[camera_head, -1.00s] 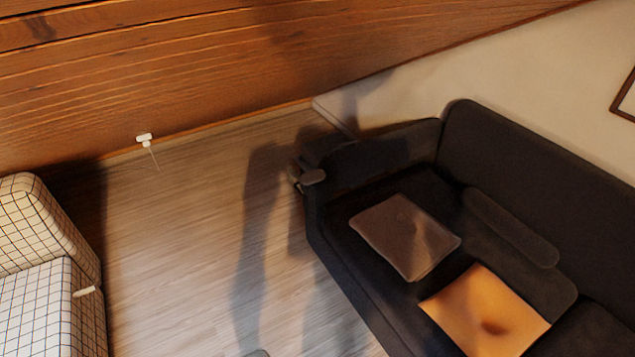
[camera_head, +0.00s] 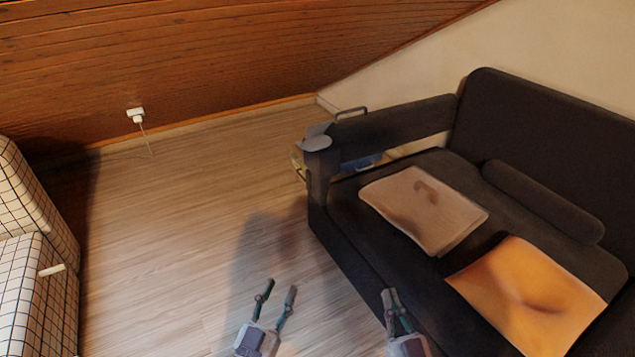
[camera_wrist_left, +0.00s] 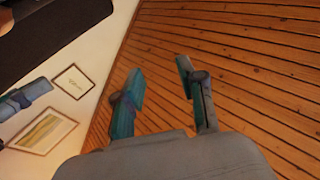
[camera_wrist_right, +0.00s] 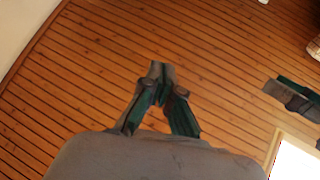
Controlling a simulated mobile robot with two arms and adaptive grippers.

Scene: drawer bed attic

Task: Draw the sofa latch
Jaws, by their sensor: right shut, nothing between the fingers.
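The dark sofa (camera_head: 345,245) stands on the right of the head view, with its back against the pale wall. I cannot make out a latch on it. My left gripper (camera_head: 278,287) is open and empty over the floor in front of the sofa; its spread fingers also show in the left wrist view (camera_wrist_left: 160,78). My right gripper (camera_head: 388,292) is shut and empty, in front of the sofa's front edge in the picture; its fingertips meet in the right wrist view (camera_wrist_right: 161,68). Neither gripper appears to touch the sofa.
A brown cushion (camera_head: 420,205) and an orange cushion (camera_head: 525,290) lie on the seat. A bluish item with a handle (camera_head: 350,118) is partly hidden behind the sofa's arm. A checked seat (camera_head: 20,290) stands at left. The wooden floor (camera_head: 190,220) between is clear.

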